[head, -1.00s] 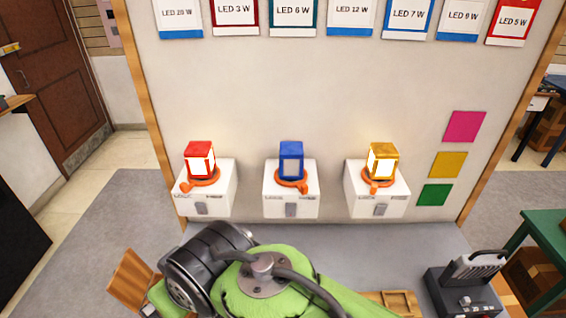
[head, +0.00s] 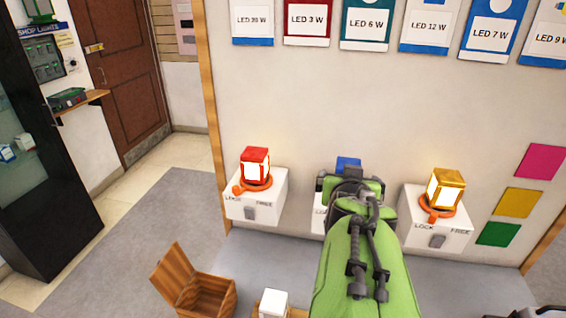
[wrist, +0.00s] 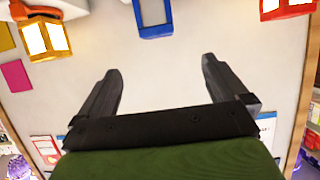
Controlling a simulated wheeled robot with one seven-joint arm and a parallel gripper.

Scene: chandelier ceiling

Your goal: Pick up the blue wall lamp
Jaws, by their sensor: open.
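The blue wall lamp (head: 348,164) sits on the middle white wall box, and only its blue top shows in the head view, behind my gripper (head: 350,186). In the wrist view the blue lamp (wrist: 154,16) is at the top centre, cut by the frame edge, with an unlit grey panel in a blue frame. My gripper (wrist: 160,72) shows there with its two dark fingers spread apart and nothing between them. The lamp lies beyond the fingertips, roughly in line with the gap between them, and is not touched in that view.
A lit red lamp (head: 255,166) on a white box (head: 264,204) stands left of my arm. A lit yellow lamp (head: 445,188) on another box (head: 436,222) stands right. Label cards hang above. An open wooden box (head: 206,296) and a white block (head: 272,303) are below.

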